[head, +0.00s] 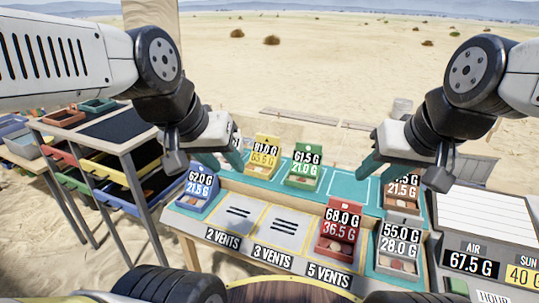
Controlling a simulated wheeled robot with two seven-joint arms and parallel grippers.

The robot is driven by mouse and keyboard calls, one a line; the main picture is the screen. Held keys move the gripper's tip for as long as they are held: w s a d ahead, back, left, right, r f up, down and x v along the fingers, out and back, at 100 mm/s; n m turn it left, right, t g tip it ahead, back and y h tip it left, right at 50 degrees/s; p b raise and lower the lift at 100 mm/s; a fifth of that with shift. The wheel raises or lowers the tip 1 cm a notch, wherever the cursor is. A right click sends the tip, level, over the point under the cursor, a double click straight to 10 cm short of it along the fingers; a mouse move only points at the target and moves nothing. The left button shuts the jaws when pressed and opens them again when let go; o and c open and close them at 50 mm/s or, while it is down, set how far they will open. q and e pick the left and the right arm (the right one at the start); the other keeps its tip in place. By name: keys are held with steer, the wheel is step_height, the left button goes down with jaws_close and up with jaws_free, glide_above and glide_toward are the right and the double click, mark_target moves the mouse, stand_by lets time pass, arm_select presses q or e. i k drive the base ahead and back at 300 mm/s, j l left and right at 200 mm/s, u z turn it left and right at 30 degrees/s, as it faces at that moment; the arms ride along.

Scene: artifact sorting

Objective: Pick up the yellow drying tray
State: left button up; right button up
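The yellow drying tray (263,170) stands at the back of the teal-topped table, with a label reading about 81.0 G over 65.6 G. Its contents are too small to tell. My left gripper (222,160) is above the table, just left of the yellow tray and apart from it. Its teal fingers look spread, with nothing seen between them. My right gripper (385,170) is over the right part of the table, well right of the yellow tray. Its fingers look spread and empty, though the arm partly covers them.
A green tray (303,179) stands right beside the yellow one. A shelf rack (103,137) with coloured trays stands left.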

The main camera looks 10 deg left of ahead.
mark_target(264, 159)
steer(key=i+j, duration=0.15)
steer(key=j, duration=0.2)
steer(key=i+j, duration=0.15)
steer(key=j, duration=0.25)
steer(key=i+j, duration=0.15)
steer(key=j, duration=0.2)
steer(key=i+j, duration=0.15)
steer(key=j, duration=0.25)
steer(key=i+j, duration=0.15)
steer(key=j, duration=0.2)
steer(key=i+j, duration=0.15)
steer(key=j, duration=0.25)
steer(key=z, duration=0.05)
